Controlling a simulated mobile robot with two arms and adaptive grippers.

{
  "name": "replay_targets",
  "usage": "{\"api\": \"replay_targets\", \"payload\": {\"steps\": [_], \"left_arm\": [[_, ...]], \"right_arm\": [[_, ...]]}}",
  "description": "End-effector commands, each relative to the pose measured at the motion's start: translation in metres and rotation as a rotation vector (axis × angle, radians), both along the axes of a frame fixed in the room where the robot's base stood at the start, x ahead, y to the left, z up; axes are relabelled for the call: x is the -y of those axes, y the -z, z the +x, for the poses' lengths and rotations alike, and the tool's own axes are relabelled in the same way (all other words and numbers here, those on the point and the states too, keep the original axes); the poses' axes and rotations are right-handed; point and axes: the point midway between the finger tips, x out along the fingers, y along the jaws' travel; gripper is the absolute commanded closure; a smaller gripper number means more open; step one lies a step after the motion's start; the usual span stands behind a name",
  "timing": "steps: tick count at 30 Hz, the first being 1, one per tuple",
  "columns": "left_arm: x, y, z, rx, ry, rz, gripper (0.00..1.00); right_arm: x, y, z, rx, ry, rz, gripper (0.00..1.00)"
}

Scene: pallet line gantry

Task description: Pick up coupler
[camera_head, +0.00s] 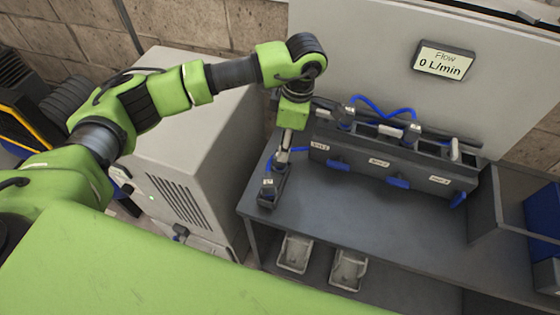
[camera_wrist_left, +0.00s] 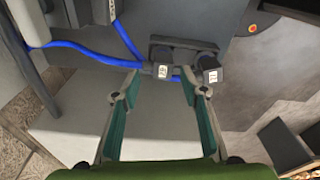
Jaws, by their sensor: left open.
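A small dark coupler (camera_head: 268,183) with a pale label stands at the bench's left end in the head view. In the left wrist view, two dark blocks with pale labels show near the fingertips. One coupler-like block (camera_wrist_left: 163,71) is just past the gap between the fingers, and the other block (camera_wrist_left: 210,76) is beyond the right-hand finger. I cannot read their labels. My left gripper (camera_head: 283,158) points down just above the bench's left end. In the wrist view, its fingers (camera_wrist_left: 160,90) are apart with nothing held between them. My right gripper is in neither view.
A dark rack (camera_head: 390,165) with several labelled slots and blue levers stands at the bench's back. Blue hoses (camera_head: 385,108) loop over it. A grey cabinet (camera_head: 185,150) stands left of the bench (camera_head: 350,215). The bench's front middle is clear.

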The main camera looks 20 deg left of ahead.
Motion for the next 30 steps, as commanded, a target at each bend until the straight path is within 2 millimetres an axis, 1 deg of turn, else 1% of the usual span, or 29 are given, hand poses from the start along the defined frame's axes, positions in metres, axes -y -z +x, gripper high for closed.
{"api": "replay_targets", "payload": {"steps": [5,10,12,15,18,23,26,27,28,30], "left_arm": [[-0.003,0.009,-0.002,-0.003,0.0,-0.001,0.6],[-0.01,0.029,-0.007,-0.005,-0.002,-0.001,0.6],[-0.011,0.041,-0.007,-0.004,0.0,-0.001,0.6],[-0.012,0.051,-0.006,-0.003,0.001,-0.002,0.6],[-0.012,0.055,-0.006,0.0,0.0,-0.002,0.6],[-0.012,0.056,-0.006,0.0,0.001,-0.002,0.6],[-0.012,0.055,-0.006,0.0,0.001,-0.002,0.83],[-0.012,0.055,-0.006,0.0,0.001,-0.002,0.94],[-0.012,0.055,-0.006,0.0,0.001,-0.002,1.0],[-0.012,0.055,-0.006,0.0,0.001,-0.002,1.0]], "right_arm": [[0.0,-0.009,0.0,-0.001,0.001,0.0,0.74],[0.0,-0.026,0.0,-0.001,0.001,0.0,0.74],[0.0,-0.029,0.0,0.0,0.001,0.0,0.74],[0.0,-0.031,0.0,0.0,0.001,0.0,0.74],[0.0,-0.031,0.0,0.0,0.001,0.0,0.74],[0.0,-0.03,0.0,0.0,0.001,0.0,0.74],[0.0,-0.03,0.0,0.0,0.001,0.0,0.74],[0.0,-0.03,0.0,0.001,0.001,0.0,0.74],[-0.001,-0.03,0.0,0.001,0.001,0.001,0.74],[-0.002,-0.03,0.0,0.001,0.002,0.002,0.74]]}}
